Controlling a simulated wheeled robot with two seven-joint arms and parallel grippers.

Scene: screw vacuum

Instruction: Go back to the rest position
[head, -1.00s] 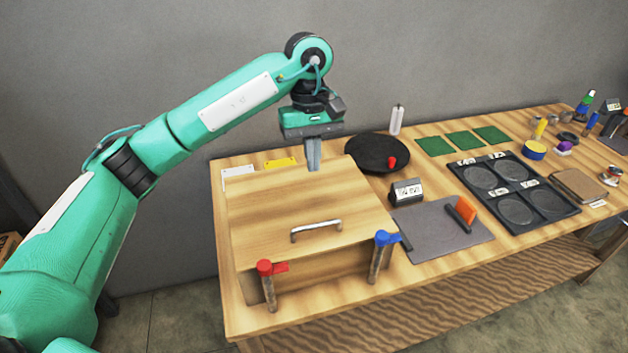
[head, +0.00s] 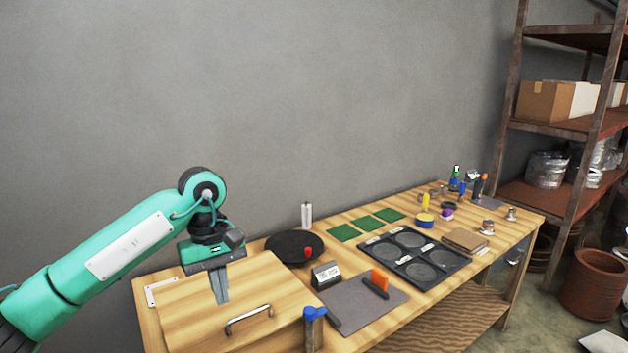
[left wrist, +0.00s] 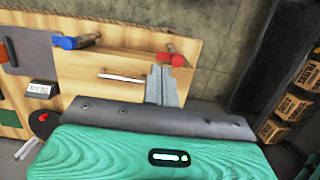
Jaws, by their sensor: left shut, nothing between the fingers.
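My left gripper (head: 221,298) is above the wooden box with a metal handle (head: 248,318) at the left of the workbench, in the head view. Its fingers are together and point down, with nothing between them. In the left wrist view the closed fingers (left wrist: 161,88) show in front of the box top, near the metal handle (left wrist: 121,77). I cannot tell whether the fingertips touch the lid. My right gripper is in neither view.
The workbench (head: 455,303) holds a black round dish (head: 290,247), a grey mat (head: 352,312) with an orange-handled tool (head: 378,281), a black tray (head: 452,260) and green squares (head: 386,215). A shelf rack (head: 562,128) stands at right. A grey wall is behind.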

